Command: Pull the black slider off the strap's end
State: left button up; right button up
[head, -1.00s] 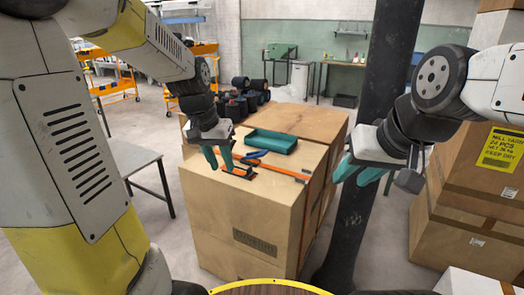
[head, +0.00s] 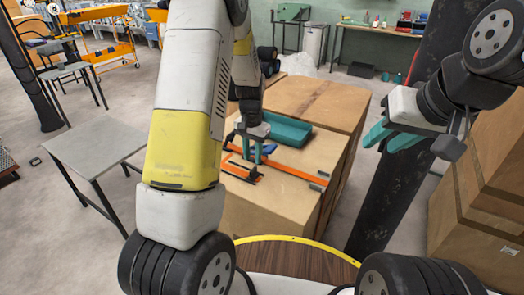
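The orange strap (head: 290,170) lies on top of a cardboard box, running from left to lower right, with a shorter orange length (head: 238,173) in front. Small grey pieces sit at its right end. My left gripper (head: 252,156) points down over the strap's left part. Its teal fingers show a gap between them, and I see nothing clearly held. The black slider is too small and dark to make out beside these fingers. My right gripper (head: 390,138) is in the air right of the box, fingers apart and empty.
A teal tray (head: 288,130) and a blue item (head: 268,149) lie on the box (head: 265,215) behind the strap. A dark post (head: 385,205) stands right of the box, with more cartons (head: 470,210) beyond. A grey table (head: 95,145) is at left.

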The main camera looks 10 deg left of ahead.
aim_at(253, 168)
pick_arm(q)
notch_tip(253, 168, down, 5)
jog(key=shift+f, duration=0.1)
dwell(0.3)
grip_shut()
dwell(1.3)
